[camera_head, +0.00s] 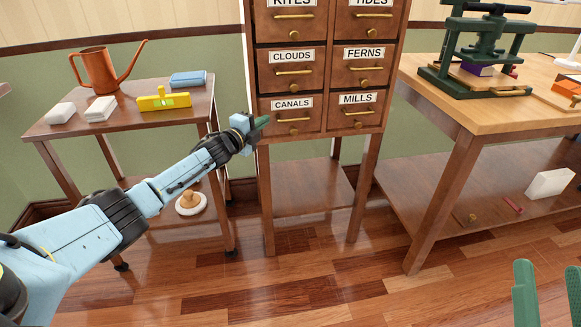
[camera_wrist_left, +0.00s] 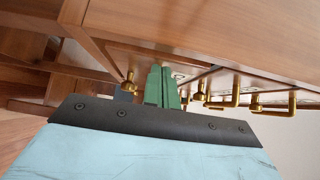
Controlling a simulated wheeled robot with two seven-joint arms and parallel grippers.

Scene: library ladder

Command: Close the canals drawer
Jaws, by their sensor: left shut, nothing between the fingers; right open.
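The wooden cabinet (camera_head: 331,85) holds labelled drawers. The canals drawer (camera_head: 268,128) is at its lower left, with a brass pull and knob. Its front looks about level with the mills drawer (camera_head: 372,116); a small gap cannot be ruled out. My left gripper (camera_head: 262,122) is shut and empty, its green fingertips at the left edge of the canals front. In the left wrist view its fingers (camera_wrist_left: 162,86) are close to the drawer fronts, among brass knobs; contact cannot be told. My right gripper (camera_head: 549,285) is open and empty at the lower right, away from the cabinet.
A side table (camera_head: 128,122) at left holds an orange watering can (camera_head: 100,70), a yellow level (camera_head: 164,99) and several blocks. A workbench (camera_head: 480,105) with a green press (camera_head: 480,50) stands at right. The floor in front of the cabinet is clear.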

